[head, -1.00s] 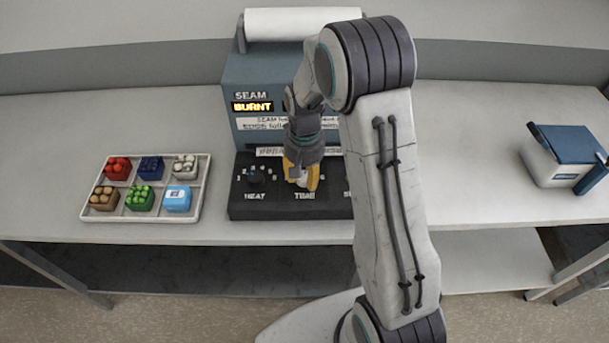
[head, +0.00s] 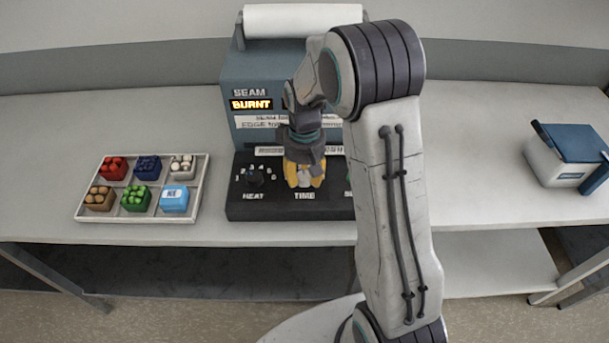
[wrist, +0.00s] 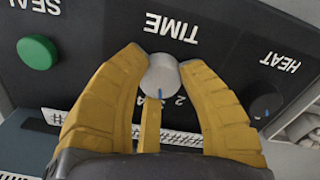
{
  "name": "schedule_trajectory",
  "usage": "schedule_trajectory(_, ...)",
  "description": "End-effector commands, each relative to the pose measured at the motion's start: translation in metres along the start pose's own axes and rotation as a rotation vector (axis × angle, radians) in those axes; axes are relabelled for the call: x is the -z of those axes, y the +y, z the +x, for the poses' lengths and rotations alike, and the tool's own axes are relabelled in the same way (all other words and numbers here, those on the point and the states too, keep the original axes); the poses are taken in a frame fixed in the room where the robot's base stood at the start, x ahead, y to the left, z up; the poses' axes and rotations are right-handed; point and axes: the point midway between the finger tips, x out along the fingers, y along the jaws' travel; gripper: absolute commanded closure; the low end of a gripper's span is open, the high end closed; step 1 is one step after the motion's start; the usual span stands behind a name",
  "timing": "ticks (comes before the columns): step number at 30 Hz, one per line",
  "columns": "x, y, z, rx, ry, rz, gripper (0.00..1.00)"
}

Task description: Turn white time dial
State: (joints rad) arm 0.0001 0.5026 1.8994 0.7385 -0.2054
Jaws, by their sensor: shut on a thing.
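The white time dial (wrist: 161,76) sits on the dark control panel under the TIME label in the wrist view, a blue mark on its lower face. In the head view the dial (head: 304,178) shows between the fingers above the TIME label. My gripper (wrist: 160,68) has yellow fingers on both sides of the dial and is shut on it; it also shows in the head view (head: 304,183). Most of the number scale around the dial is hidden by the fingers; a "2" shows beside it.
A dark heat dial (wrist: 266,105) and a green seal button (wrist: 37,52) flank the time dial. The blue machine (head: 236,125) displays BURNT. A tray (head: 136,218) of coloured blocks stands left, and a white box with a blue lid (head: 560,165) right.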

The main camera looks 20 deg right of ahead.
Motion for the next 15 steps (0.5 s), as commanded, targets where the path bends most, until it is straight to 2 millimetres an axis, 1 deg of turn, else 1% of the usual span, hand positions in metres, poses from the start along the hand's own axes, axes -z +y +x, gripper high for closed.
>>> schedule_trajectory(1,-0.0018,-0.0005,0.0024,0.001,-0.007,-0.003,0.96)
schedule_trajectory(11,-0.0020,-0.0005,0.0023,0.002,-0.008,-0.005,0.96)
schedule_trajectory(12,-0.0021,-0.0005,0.0024,0.002,-0.008,-0.005,0.61)
schedule_trajectory(15,-0.0017,-0.0005,0.0020,0.001,-0.006,-0.005,0.52)
